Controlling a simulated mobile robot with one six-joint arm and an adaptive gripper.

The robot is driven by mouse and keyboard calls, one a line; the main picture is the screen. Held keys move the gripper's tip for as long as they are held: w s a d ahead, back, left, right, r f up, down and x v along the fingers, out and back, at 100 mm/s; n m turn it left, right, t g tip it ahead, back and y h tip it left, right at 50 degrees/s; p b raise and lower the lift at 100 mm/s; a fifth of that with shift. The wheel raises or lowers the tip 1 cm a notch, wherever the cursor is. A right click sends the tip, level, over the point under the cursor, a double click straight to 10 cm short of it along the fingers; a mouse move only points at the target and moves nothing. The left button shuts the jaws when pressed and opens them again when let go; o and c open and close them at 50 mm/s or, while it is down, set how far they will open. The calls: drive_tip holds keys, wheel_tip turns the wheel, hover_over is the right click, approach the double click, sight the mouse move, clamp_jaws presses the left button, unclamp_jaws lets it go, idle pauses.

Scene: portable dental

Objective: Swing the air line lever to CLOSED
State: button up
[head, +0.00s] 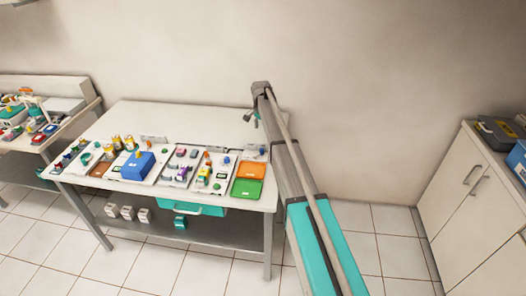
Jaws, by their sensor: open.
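My arm reaches up from the bottom right, and my gripper (251,117) hangs at its far end over the right back part of the white table (190,116). The gripper looks small and dark from here; its jaws are open, with nothing seen between them. I cannot make out the air line lever or a CLOSED mark at this size. A small grey fitting (254,152) stands on the table's right side, below the gripper in the picture; I cannot tell whether the lever is on it. My arm hides what lies behind it.
White trays with small coloured parts, a blue box (138,166), an orange tray (250,169) and a green tray (247,188) fill the table's front. The back is mostly bare. A cluttered side table (40,145) stands left, a white cabinet (462,195) right.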

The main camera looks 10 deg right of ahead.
sight(262, 149)
drive_tip(key=shift+f, duration=0.1)
wheel_tip(262, 149, down, 14)
drive_tip(key=b, duration=1.3)
drive_tip(key=shift+r+b, duration=0.2)
drive_tip(key=shift+b, duration=0.2)
clamp_jaws()
drive_tip(key=shift+d, duration=0.5)
drive_tip(key=shift+a, duration=0.4)
